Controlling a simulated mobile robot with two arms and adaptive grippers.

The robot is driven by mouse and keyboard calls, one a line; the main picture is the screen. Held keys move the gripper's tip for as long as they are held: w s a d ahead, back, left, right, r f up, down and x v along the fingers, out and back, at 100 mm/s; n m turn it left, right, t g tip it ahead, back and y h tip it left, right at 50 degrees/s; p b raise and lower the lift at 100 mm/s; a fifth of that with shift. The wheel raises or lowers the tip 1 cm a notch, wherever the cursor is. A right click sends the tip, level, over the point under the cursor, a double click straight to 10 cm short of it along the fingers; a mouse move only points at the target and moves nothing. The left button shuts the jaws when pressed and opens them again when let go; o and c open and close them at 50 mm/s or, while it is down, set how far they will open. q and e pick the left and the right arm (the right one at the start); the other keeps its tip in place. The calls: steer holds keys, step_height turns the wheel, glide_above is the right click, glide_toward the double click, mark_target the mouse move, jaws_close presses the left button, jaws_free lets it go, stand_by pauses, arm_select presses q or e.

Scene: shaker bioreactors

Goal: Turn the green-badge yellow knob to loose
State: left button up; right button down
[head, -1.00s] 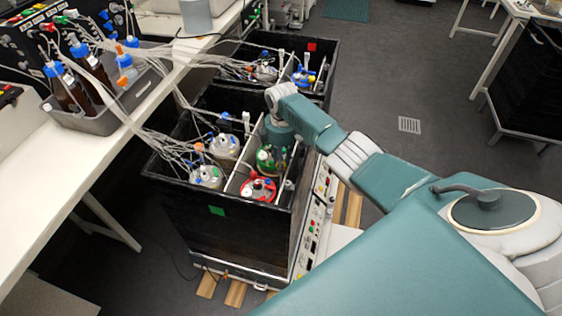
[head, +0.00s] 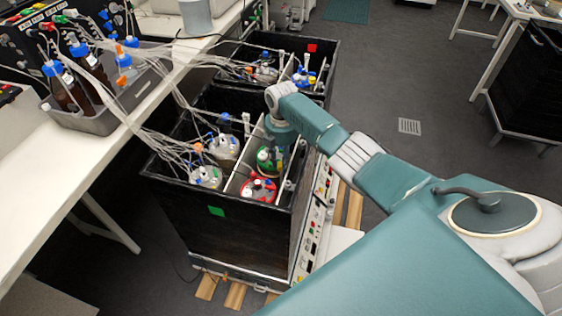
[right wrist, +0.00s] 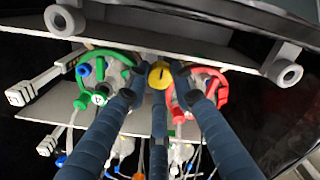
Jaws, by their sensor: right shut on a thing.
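The yellow knob (right wrist: 160,75) shows in the right wrist view, with a dark line across its face. It sits on a light bar between a green-ringed vessel and a red-ringed vessel. My right gripper (right wrist: 158,86) has its dark fingers closed around the knob. In the head view my right gripper (head: 277,150) reaches down into the near black box (head: 235,232), which bears a green badge (head: 216,211); the knob is hidden there by the gripper. My left gripper is not in view.
The green-ringed vessel (right wrist: 102,85) and red-ringed vessel (right wrist: 204,92) stand close beside the fingers. A second black box with a red badge (head: 312,47) stands behind. Tubes run to a grey bottle tray (head: 110,118) on the left bench.

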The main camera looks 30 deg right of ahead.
steer(key=shift+d, duration=0.3)
steer(key=c, duration=1.5)
jaws_free()
steer(key=shift+s, duration=0.1)
steer(key=shift+o, duration=0.2)
steer(key=shift+r, duration=0.1)
steer(key=shift+a+r, duration=0.1)
steer(key=shift+r, duration=0.15)
step_height(320, 180, up, 11)
steer(key=shift+r, duration=0.2)
